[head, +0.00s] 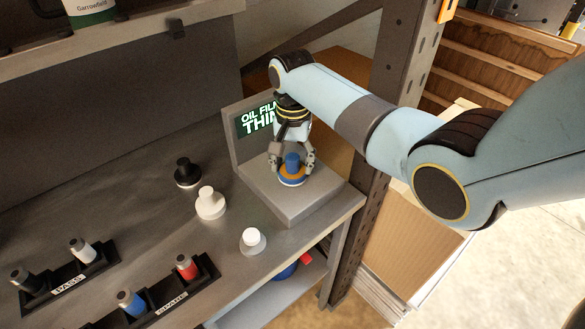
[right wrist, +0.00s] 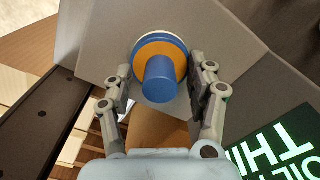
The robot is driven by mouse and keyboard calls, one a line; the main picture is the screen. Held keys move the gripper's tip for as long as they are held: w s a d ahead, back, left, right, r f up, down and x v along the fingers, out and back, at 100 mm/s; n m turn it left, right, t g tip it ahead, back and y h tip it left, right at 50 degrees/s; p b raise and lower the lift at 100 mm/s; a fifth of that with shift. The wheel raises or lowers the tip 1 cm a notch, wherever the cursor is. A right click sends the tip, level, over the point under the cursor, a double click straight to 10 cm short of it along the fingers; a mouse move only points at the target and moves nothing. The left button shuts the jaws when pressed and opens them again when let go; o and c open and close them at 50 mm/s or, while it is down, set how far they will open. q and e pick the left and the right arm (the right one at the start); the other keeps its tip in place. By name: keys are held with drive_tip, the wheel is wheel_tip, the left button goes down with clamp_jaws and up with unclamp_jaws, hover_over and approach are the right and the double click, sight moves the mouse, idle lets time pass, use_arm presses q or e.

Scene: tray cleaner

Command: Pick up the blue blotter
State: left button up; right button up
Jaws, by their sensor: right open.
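The blue blotter (head: 292,163) has a blue knob on an orange disc with a blue and white rim. It stands on the grey platform of the display station (head: 310,202) at the right end of the bench. My right gripper (head: 291,168) is above it, its fingers spread on either side. In the right wrist view the blotter (right wrist: 158,72) lies between and just beyond the open fingertips of the right gripper (right wrist: 152,85). I see no clear contact between fingers and blotter. My left gripper is not in view.
A black piece (head: 187,173), a white piece (head: 210,204) and a small white-topped piece (head: 252,240) stand on the bench. Black racks hold small bottles, one labelled PASS (head: 70,282). The screen (head: 258,120) reads partly "OIL FIL... THIN". A metal post (head: 385,100) stands close behind my right arm.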

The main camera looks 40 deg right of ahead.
clamp_jaws()
drive_tip(key=shift+r, duration=0.15)
